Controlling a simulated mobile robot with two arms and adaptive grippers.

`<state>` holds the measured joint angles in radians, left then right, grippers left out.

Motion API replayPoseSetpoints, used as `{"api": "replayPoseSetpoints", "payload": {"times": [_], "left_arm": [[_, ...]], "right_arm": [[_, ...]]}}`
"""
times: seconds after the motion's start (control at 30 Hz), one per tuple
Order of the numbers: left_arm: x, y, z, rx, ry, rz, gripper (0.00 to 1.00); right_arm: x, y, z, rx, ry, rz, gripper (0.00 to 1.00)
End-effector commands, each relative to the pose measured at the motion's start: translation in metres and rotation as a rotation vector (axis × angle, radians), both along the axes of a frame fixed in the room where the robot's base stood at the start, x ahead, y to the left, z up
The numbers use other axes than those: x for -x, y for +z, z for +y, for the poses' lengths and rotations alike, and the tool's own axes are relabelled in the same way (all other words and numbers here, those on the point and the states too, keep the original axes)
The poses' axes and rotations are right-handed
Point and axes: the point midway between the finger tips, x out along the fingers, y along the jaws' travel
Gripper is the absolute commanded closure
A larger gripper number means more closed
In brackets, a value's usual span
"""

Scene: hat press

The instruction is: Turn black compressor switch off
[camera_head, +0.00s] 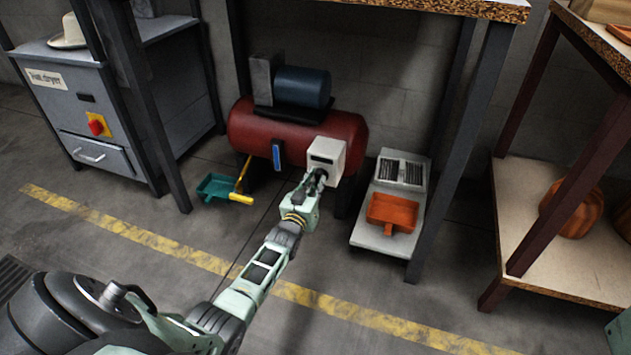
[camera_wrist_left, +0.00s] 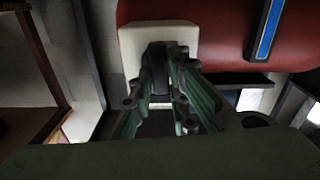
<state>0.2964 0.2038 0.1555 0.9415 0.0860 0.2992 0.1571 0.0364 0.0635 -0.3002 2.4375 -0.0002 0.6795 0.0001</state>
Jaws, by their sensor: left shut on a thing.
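The compressor (camera_head: 255,130) is a red tank with a blue motor on top, standing under the workbench. A white switch box (camera_head: 327,155) sits on its front right side. My left gripper (camera_head: 318,175) reaches up to the front of this box. In the left wrist view its fingers (camera_wrist_left: 165,70) are closed around the black switch (camera_wrist_left: 152,68) on the white box (camera_wrist_left: 130,42). The switch's exact angle is mostly hidden by the fingers. My right gripper does not show in either view.
A grey dryer cabinet (camera_head: 95,135) with a red knob stands at the left. A platform scale (camera_head: 375,238) holding an orange tray (camera_head: 392,213) is right of the compressor. A green dustpan (camera_head: 222,188) lies on the floor. Bench legs (camera_head: 470,130) stand nearby. A shelf (camera_head: 560,240) is at the right.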

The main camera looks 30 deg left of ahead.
Motion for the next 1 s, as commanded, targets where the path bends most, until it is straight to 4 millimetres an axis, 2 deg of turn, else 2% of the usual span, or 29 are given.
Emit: {"api": "replayPoseSetpoints", "payload": {"times": [0.3, 0.77, 0.8, 1.0], "left_arm": [[0.0006, -0.0021, -0.0012, -0.092, 0.0, 0.026, 1.0], [0.0007, -0.0025, -0.0012, -0.107, -0.001, 0.031, 1.0], [0.0007, -0.0025, -0.0012, -0.107, -0.001, 0.031, 0.84], [0.0004, -0.0016, -0.0011, -0.106, 0.0, 0.029, 0.66]], "right_arm": [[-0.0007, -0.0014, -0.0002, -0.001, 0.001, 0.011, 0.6], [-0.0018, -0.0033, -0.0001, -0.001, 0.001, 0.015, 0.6], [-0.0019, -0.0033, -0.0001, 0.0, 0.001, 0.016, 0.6], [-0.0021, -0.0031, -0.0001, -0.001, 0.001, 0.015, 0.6]]}}
